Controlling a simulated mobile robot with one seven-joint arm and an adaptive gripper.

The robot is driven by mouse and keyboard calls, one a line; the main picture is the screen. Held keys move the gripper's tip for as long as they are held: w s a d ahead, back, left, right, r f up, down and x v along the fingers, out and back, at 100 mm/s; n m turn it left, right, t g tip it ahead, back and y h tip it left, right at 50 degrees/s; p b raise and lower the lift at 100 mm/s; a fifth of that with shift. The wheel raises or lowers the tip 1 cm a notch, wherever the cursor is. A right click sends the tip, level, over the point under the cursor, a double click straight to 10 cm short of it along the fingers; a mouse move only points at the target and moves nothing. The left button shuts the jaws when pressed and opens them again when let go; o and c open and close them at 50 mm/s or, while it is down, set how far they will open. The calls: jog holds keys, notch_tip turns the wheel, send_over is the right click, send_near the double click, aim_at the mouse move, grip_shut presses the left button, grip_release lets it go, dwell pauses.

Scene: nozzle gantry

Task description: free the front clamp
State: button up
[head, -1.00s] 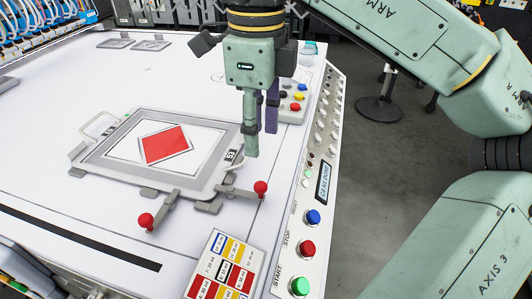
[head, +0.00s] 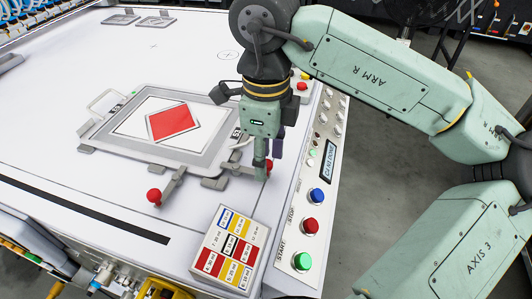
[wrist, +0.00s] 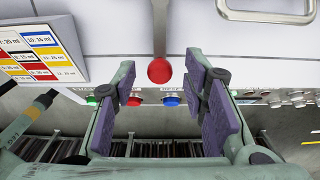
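Two lever clamps with red ball knobs sit along the near edge of a grey frame (head: 205,165) holding a white sheet with a red patch. The left clamp's knob (head: 154,196) stands clear. The right clamp's knob (head: 269,164) is partly hidden by my gripper (head: 266,170), which is low over that lever's end. In the wrist view, a red knob (wrist: 159,70) and its lever (wrist: 159,28) appear between the spread, purple-padded fingers of my gripper (wrist: 162,78). My gripper is open. I cannot tell whether a finger touches the knob. Which clamp is the front one is not marked.
A colour-coded label plate (head: 228,248) lies near the front of the white table. Right of my gripper, a control panel (head: 318,185) carries green (head: 302,262), red (head: 310,226) and blue (head: 317,196) buttons.

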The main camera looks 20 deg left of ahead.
jog(key=shift+c, duration=0.5)
grip_shut()
dwell(0.3)
